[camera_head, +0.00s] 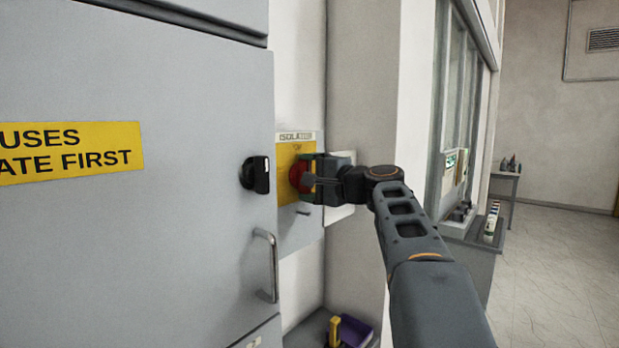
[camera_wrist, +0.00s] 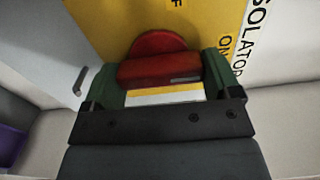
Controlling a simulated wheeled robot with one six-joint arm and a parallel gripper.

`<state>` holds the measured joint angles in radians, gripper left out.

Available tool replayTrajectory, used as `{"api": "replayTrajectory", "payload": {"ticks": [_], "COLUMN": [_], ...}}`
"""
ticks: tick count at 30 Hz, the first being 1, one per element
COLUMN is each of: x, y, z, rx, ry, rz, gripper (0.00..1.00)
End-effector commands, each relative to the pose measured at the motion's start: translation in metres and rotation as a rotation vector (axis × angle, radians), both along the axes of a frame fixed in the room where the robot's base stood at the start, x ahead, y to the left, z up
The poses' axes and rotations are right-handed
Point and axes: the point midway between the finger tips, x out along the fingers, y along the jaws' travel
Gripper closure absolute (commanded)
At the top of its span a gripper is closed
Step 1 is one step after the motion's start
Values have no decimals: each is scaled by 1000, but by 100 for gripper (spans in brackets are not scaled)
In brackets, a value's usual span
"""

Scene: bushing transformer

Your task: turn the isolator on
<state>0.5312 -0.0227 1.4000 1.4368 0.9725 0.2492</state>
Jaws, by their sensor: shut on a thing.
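The isolator is a grey box with a yellow plate (camera_head: 286,160) on the wall, labelled "ISOLATOR" along its top edge. Its red rotary knob (camera_head: 297,175) stands out from the plate. In the wrist view the red knob (camera_wrist: 160,62) has its grip bar lying across the picture, with parts of the "OFF" and "ON" marks on the yellow plate (camera_wrist: 205,25) behind it. My gripper (camera_head: 312,180) is at the knob, its green fingers closed on either side of the bar. The fingers and wrist hide part of the plate in the head view.
A grey cabinet door (camera_head: 200,230) with a black rotary handle (camera_head: 257,175) and a metal pull handle (camera_head: 268,266) stands close on the left. A purple bin (camera_head: 352,330) sits below. Free floor (camera_head: 560,260) lies at the right.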

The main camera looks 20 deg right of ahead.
Motion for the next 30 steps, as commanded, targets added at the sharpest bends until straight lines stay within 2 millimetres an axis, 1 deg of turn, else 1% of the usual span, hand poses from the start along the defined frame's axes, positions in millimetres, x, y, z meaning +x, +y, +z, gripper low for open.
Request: {"api": "replayTrajectory", "payload": {"ticks": [3,4,9,16,20,23,30], "x": [0,0,0,0,-8,-23,-68], "y": [0,0,0,0,-5,-11,-32], "z": [0,0,0,0,-1,-2,-2], "rx": [5,5,3,1,1,-1,1], "ry": [2,2,1,0,0,-1,-2], "rz": [-1,-1,-1,0,-2,-4,-6], "gripper": [41,16,0,0,0,0,0]}}
